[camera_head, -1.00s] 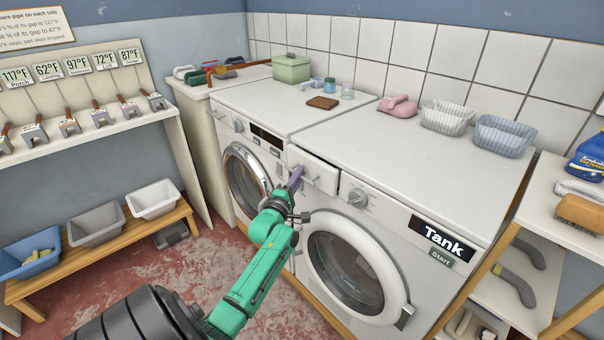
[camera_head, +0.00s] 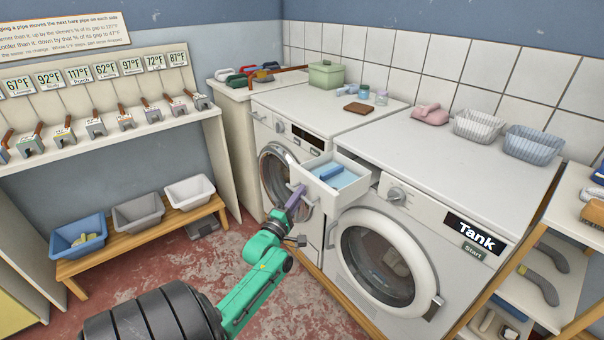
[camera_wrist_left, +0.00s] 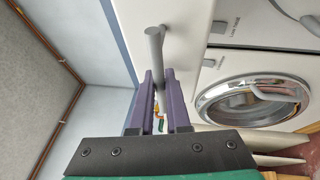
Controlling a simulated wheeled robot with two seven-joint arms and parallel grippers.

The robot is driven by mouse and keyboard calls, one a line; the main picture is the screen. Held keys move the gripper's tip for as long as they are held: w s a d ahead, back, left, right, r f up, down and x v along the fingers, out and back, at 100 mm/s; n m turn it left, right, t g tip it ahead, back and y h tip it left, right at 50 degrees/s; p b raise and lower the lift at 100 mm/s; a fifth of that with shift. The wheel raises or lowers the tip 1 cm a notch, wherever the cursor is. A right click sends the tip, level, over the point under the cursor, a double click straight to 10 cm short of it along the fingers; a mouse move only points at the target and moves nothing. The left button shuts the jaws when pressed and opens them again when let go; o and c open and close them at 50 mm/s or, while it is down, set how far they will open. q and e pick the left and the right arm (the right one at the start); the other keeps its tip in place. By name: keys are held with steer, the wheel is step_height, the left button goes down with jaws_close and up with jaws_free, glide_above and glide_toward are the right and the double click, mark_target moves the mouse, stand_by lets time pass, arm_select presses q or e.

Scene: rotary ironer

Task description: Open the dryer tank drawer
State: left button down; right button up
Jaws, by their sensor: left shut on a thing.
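The tank drawer (camera_head: 350,188) juts out of the upper left of the right-hand machine (camera_head: 455,195), which bears a "Tank" label (camera_head: 477,234). Its top is open, showing a pale blue inside with a darker blue piece (camera_head: 331,171). My left gripper (camera_head: 297,196), with purple fingers, is shut on the drawer's handle at its front. In the left wrist view the grey handle bar (camera_wrist_left: 155,48) runs down between the two fingers (camera_wrist_left: 161,90). The part of the handle within the fingers is partly hidden. My right gripper is not in view.
A second machine with a round door (camera_head: 277,172) stands at the left. The right machine's round door (camera_head: 388,262) is closed, below and right of the drawer. A bench with tubs (camera_head: 138,211) stands left. The red floor (camera_head: 225,255) between is clear.

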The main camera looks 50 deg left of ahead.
arm_select(q)
steer(key=shift+s, duration=0.1)
steer(key=c, duration=1.2)
jaws_free()
steer(key=shift+o, duration=0.2)
steer(key=b+v, duration=0.1)
steer(key=v, duration=1.3)
steer(key=shift+s+b, duration=0.25)
steer(key=shift+b, duration=0.05)
steer(key=shift+f, duration=0.2)
